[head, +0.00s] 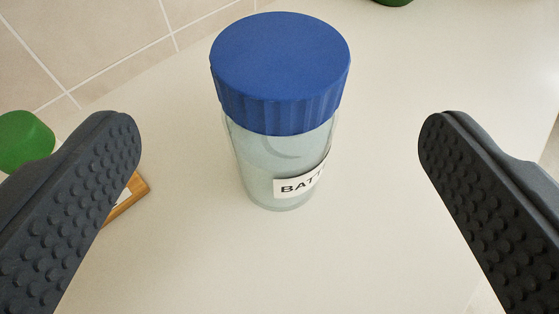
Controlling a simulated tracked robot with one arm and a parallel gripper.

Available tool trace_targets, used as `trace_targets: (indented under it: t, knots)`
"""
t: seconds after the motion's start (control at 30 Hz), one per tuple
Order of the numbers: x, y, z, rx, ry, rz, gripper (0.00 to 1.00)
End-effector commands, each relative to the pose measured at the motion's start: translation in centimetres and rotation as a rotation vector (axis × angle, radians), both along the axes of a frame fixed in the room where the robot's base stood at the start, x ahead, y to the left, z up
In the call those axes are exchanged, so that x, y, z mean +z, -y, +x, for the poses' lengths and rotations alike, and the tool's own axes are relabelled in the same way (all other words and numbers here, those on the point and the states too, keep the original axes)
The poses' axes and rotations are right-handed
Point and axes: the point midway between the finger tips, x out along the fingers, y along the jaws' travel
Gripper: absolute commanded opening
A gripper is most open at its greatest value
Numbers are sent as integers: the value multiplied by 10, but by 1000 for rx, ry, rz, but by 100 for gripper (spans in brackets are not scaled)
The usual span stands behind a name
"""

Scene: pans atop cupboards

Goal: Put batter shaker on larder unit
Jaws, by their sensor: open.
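The batter shaker (283,155) is a clear, pale cylinder with a ribbed blue lid and a white label whose visible letters read "BATT". It stands upright on a pale worktop (420,80) in the middle of the head view. My gripper (280,135) is open, with one dark, studded finger to the left of the shaker and one to the right. Neither finger touches it, and there is clear space on both sides. I cannot tell whether this worktop is the larder unit.
A green object (25,141) and a wooden item with a white label (127,200) sit at the left, partly behind my left finger. Another green object (392,2) is cut off at the top. A tiled wall (75,45) rises at upper left. The worktop around the shaker is mostly clear.

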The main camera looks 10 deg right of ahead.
Motion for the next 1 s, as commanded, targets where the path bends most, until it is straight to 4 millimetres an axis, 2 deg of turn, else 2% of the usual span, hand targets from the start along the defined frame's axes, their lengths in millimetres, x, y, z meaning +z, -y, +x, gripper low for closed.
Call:
trace_targets:
  t: [0.3,0.57,0.67,0.77,0.87,0.9,0.97,1.0]
  knots:
    - [6,-3,-17,0,0,-1,86]
    - [7,-3,-18,1,0,0,86]
    - [21,-6,-13,10,9,15,86]
    - [57,-11,-2,35,29,51,86]
    - [117,-20,9,80,57,90,86]
    - [145,-22,12,100,69,102,86]
    - [185,-25,10,127,78,113,86]
    - [215,-26,7,146,90,115,86]
